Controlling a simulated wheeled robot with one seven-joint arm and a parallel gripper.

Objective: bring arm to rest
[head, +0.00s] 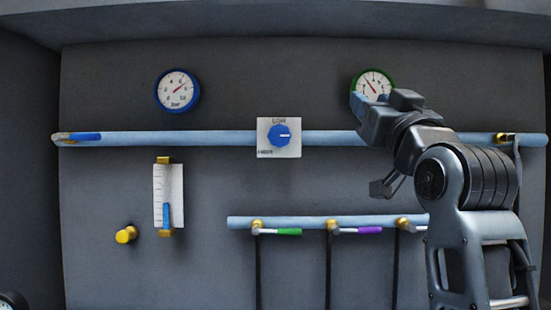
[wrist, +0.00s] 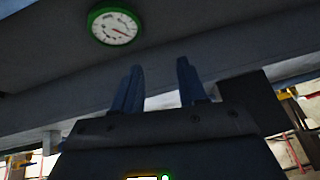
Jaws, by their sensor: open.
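My arm stands at the right of the head view, bent at its elbow, with its forearm reaching up and to the left. My gripper (head: 358,104) is in front of the wall, just below the green-rimmed gauge (head: 375,82), and overlaps its lower left edge in the picture. In the wrist view, my gripper (wrist: 158,82) has its two blue-grey fingers apart with nothing between them. The green-rimmed gauge also shows above the fingers in the wrist view (wrist: 114,27). I cannot tell how far the fingertips are from the wall.
A blue-rimmed gauge (head: 177,90), a blue knob on a white plate (head: 279,135) and a long light-blue pipe (head: 215,139) are on the wall. A lower pipe (head: 295,222) carries a green handle (head: 289,231) and a purple handle (head: 369,230). A yellow knob (head: 125,235) and level gauge (head: 159,190) are left.

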